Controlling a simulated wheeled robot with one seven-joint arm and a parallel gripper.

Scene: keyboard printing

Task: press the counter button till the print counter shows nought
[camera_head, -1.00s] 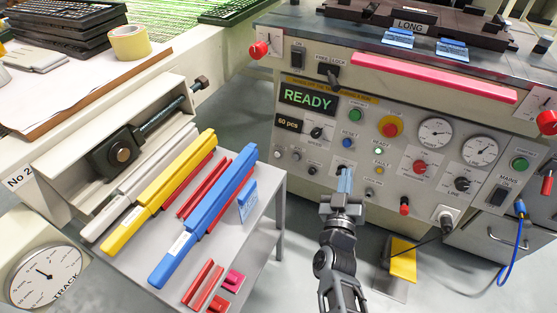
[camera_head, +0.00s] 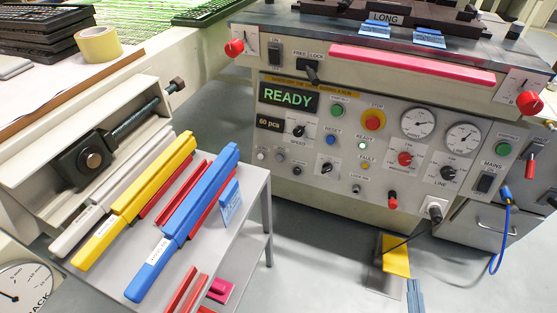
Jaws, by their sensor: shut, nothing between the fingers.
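The print counter (camera_head: 269,124) is a small dark display on the machine's front panel, reading "60 pcs". It sits just under the larger READY display (camera_head: 288,97). A blue button labelled RESET (camera_head: 331,140) is to its right. Small buttons (camera_head: 262,155) lie below the counter, with labels too small to read, so I cannot tell which is the counter button.
A grey side table (camera_head: 256,180) with yellow and blue bars stands left of the machine. A yellow pad (camera_head: 396,257) lies on the floor under the panel. A black cable and a blue cable (camera_head: 505,232) hang at the right. Floor before the panel is mostly clear.

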